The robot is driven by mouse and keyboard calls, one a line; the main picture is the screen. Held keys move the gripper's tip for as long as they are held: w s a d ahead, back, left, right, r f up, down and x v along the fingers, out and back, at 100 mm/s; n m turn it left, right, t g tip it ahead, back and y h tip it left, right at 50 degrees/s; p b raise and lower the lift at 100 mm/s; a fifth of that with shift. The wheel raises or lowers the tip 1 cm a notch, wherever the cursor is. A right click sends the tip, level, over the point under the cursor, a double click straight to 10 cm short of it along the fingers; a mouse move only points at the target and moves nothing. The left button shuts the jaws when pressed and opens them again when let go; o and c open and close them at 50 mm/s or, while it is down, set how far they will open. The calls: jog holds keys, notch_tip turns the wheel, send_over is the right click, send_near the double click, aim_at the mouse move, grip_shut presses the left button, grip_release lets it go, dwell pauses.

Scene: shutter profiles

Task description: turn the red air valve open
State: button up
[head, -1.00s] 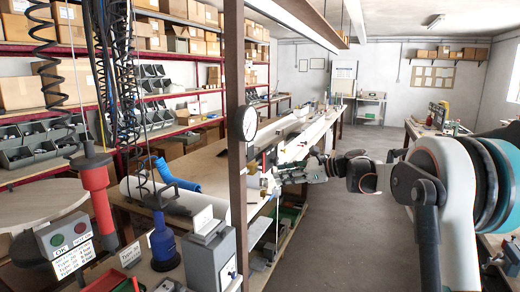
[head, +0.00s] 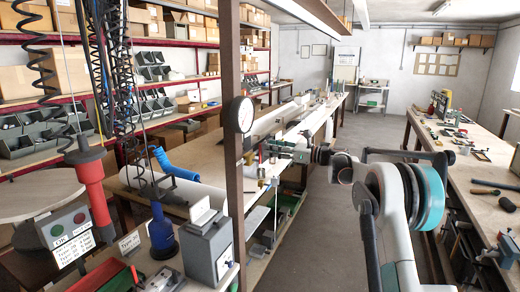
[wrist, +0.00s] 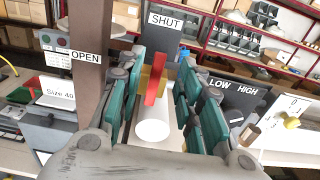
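In the wrist view, the red valve handle (wrist: 156,80) is a narrow bar pointing up the picture towards the SHUT sign (wrist: 166,20). A brass-coloured part (wrist: 146,83) is behind it and a white round end (wrist: 152,131) is below it. The OPEN sign (wrist: 85,57) is to the left. My gripper (wrist: 161,72) is open, its teal fingers on either side of the handle with visible gaps.
The brown post (head: 234,180) carries a round gauge (head: 241,115) and stands close left of my gripper. A LOW HIGH sign (wrist: 233,91) is to the right in the wrist view. A grey box (head: 208,246) stands in front. The aisle floor (head: 330,230) is clear.

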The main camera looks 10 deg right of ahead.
aim_at(260, 160)
jog(key=x, duration=0.6)
jog(key=shift+b, duration=0.35)
grip_shut()
